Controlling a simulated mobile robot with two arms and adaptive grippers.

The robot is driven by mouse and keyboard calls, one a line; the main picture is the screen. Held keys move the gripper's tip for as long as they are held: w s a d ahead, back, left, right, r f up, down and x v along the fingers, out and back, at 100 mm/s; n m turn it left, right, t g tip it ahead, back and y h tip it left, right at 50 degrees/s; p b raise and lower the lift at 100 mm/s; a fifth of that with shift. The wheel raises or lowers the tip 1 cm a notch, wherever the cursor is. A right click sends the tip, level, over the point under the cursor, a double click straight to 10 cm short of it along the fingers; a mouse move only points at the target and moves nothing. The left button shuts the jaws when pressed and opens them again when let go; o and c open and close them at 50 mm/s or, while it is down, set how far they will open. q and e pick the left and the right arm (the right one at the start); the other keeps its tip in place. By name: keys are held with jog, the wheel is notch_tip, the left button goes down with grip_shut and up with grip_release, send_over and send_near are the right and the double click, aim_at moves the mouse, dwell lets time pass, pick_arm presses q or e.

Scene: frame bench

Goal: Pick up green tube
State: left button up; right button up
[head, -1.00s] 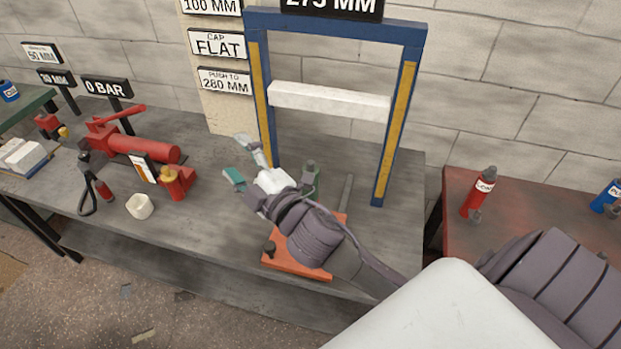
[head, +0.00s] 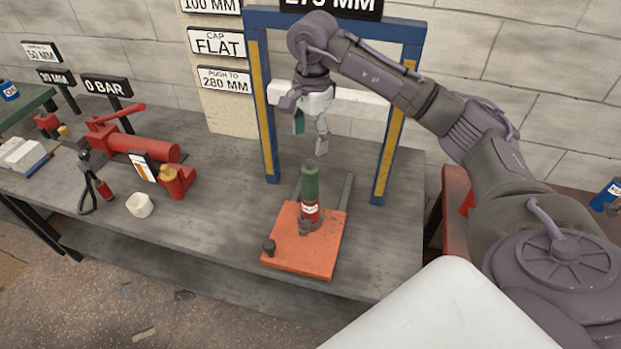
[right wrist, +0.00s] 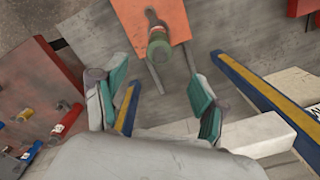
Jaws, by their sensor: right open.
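The green tube (head: 311,185) stands upright on the orange plate (head: 292,252) on the grey bench, with a red labelled band at its lower part. My right gripper (head: 309,138) is open and empty, pointing down above and slightly behind the tube, in front of the white crossbar of the blue frame. In the right wrist view the tube (right wrist: 158,47) shows from above, beyond the two open fingers (right wrist: 155,98) and apart from them. My left gripper is not in view.
The blue and yellow frame (head: 392,150) stands right behind the tube, with its white crossbar (head: 360,108). The bench front right is clear.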

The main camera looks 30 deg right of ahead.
aim_at(313, 162)
jog(key=shift+s+d+f, duration=0.1)
jog(key=shift+d+f, duration=0.05)
jog(key=shift+d, duration=0.3)
notch_tip(313, 162, down, 8)
jog(key=shift+a+r+p, duration=0.1)
jog(key=shift+p, duration=0.95)
jog(key=f+p, duration=0.1)
jog(key=f, duration=0.2)
jog(key=f+p, duration=0.1)
jog(key=shift+a+f+p, duration=0.35)
jog(key=shift+f, duration=0.4)
jog(key=shift+w+r, duration=0.1)
jog(key=shift+w, duration=0.1)
grip_shut()
